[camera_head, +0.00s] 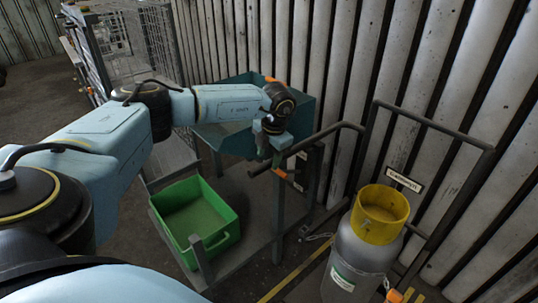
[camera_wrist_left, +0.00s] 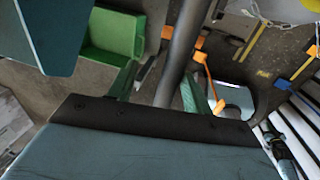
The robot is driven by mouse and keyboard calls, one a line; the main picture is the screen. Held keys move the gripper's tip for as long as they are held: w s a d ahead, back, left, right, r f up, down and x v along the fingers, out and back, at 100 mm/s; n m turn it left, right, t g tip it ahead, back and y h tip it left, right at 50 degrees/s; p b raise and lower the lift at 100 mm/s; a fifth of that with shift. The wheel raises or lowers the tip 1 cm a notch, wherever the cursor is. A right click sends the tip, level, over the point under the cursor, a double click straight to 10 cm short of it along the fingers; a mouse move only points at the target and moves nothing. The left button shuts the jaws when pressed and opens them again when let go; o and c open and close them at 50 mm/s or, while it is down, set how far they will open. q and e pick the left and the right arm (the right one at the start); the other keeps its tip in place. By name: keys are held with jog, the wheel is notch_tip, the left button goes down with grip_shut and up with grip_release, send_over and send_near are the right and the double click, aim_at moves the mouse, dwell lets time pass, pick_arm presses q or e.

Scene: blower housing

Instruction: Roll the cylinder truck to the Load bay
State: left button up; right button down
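The cylinder truck (camera_head: 430,122) stands by the corrugated wall at the right, with a dark tubular frame. It carries a grey gas cylinder (camera_head: 352,252) with a yellow collar (camera_head: 381,213), upright. A dark handle bar (camera_head: 318,137) reaches left from the frame. My left gripper (camera_head: 277,163) is at this bar, near its left end. In the left wrist view, the bar (camera_wrist_left: 182,50) passes between the green fingers of my left gripper (camera_wrist_left: 160,85). A gap shows beside the bar, so the fingers look open around it. My right gripper is out of view. I see no Load bay sign.
A teal tray (camera_head: 212,137) on a stand is behind my left gripper. A green bin (camera_head: 196,214) sits on the low shelf below. A wire cage (camera_head: 130,45) stands at the back left. A yellow line (camera_head: 290,277) marks the floor in front of the cylinder.

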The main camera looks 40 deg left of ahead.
pick_arm(q)
jog(key=shift+s+a+f, duration=0.15)
jog(key=shift+a, duration=0.25)
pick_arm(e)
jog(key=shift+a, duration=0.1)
pick_arm(q)
notch_tip(320, 180, up, 13)
jog(key=d+p, duration=0.1)
jog(key=d, duration=0.1)
jog(key=shift+s+d, duration=0.15)
jog(key=shift+d, duration=0.15)
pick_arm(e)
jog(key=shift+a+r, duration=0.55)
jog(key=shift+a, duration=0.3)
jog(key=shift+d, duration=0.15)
